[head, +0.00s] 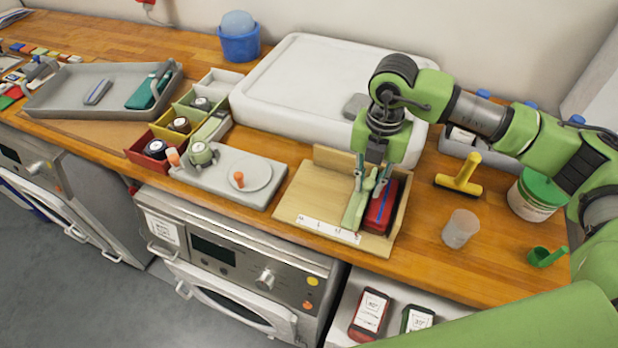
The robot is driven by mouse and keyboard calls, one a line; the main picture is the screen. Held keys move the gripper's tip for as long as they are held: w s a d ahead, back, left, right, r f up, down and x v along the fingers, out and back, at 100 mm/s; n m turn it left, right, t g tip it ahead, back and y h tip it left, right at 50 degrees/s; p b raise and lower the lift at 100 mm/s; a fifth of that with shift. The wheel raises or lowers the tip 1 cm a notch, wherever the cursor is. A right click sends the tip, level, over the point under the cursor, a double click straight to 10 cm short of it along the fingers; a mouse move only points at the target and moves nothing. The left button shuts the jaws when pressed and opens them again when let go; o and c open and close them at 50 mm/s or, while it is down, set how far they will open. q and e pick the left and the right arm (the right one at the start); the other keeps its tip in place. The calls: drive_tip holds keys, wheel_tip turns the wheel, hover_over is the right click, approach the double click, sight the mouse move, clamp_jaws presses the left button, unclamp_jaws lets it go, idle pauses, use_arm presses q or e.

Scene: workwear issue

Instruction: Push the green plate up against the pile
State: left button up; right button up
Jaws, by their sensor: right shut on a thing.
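The light green plate (354,211) stands in a shallow wooden box (300,200) with a low back wall. The pile (385,207), red with a blue strip, lies just right of the plate against the box's right wall. I cannot tell whether plate and pile touch, because my fingers cover part of the gap. My right gripper (369,190) reaches down into the box and is shut on the upper part of the green plate. My left gripper is not in view.
A white printed scale (328,229) runs along the box's front edge. A yellow-handled tool (460,175), a clear cup (460,229) and a green scoop (546,256) stand to the right. A large white lid (310,85) is behind.

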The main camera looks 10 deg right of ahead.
drive_tip(key=shift+s+d, duration=0.3)
drive_tip(key=shift+d, duration=0.15)
drive_tip(key=o, duration=0.7)
drive_tip(key=shift+c, duration=0.2)
drive_tip(key=shift+a+r+p, duration=0.1)
drive_tip(key=shift+r+p, duration=2.15)
drive_tip(key=shift+r, duration=1.8)
